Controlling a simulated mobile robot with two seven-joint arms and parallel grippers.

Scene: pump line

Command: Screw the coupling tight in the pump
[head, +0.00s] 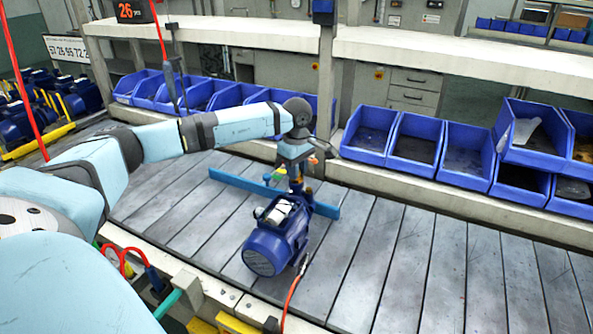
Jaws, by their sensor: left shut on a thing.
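The blue pump (275,237) lies on the slatted grey conveyor, its round end facing front left, with a silver and white part on top. My left gripper (296,172) points down over the pump's back right part. It is shut on a small brass-coloured piece, seemingly the coupling (296,187), upright at the pump's top. The fingertips are small and partly hidden, so I cannot tell how deep the coupling sits. My right gripper is out of view.
A blue bar (235,184) crosses the conveyor behind the pump. Blue bins (466,155) line the back. The conveyor's right side (440,260) is clear.

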